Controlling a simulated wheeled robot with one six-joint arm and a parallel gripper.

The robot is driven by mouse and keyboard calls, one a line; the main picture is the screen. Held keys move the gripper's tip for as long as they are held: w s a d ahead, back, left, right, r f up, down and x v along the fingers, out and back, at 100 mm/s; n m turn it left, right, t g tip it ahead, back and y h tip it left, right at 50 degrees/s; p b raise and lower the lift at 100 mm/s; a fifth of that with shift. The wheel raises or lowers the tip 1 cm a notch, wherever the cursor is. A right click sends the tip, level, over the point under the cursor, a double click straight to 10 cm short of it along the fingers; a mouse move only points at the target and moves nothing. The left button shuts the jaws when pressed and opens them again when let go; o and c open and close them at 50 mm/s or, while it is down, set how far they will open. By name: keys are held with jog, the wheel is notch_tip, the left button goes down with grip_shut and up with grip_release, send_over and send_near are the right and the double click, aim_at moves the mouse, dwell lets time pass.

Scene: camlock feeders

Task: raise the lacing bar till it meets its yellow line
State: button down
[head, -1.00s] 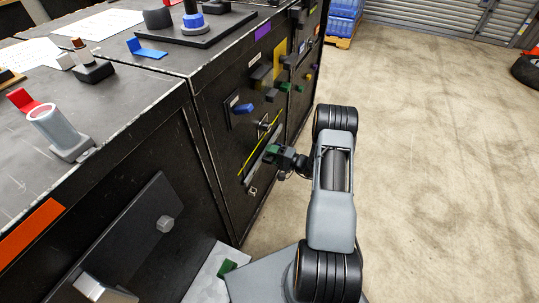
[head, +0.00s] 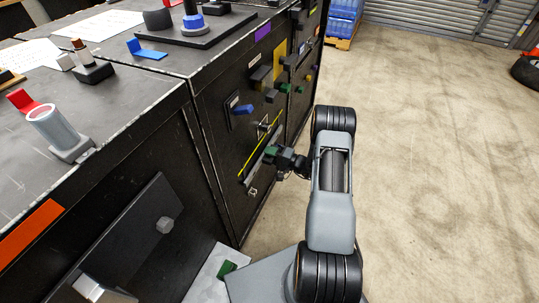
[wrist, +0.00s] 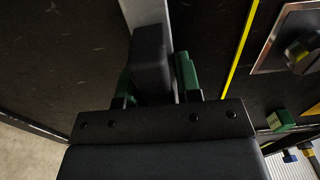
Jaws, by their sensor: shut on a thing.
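The lacing bar (head: 249,178) is a grey strip slanting along the black cabinet front in the head view. Its pale grey length also shows at the top of the wrist view (wrist: 136,12). The yellow line (head: 248,165) runs beside it, and in the wrist view the line (wrist: 238,52) lies to the right, with black panel between them. My gripper (head: 270,153) is at the bar. In the wrist view its green fingers (wrist: 157,78) are shut on the bar's dark block-shaped handle (wrist: 151,58). The faces where fingers and handle touch are partly hidden.
A metal plate with a dark knob (wrist: 301,52) and a green block (wrist: 280,120) lie right of the line in the wrist view. A blue handle (head: 243,109) and several other fittings stick out from the cabinet. Open floor (head: 430,160) lies to the right.

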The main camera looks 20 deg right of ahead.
aim_at(263, 140)
notch_tip(263, 140, up, 6)
jog(key=shift+r+p, duration=0.25)
jog(key=shift+p, duration=0.95)
jog(key=c, duration=1)
grip_release()
jog(key=shift+r, duration=0.1)
jog(key=shift+o, duration=0.2)
jog(key=p+v, duration=0.1)
jog(key=v, duration=1.3)
jog(key=shift+p, duration=0.3)
jog(key=shift+a, duration=0.15)
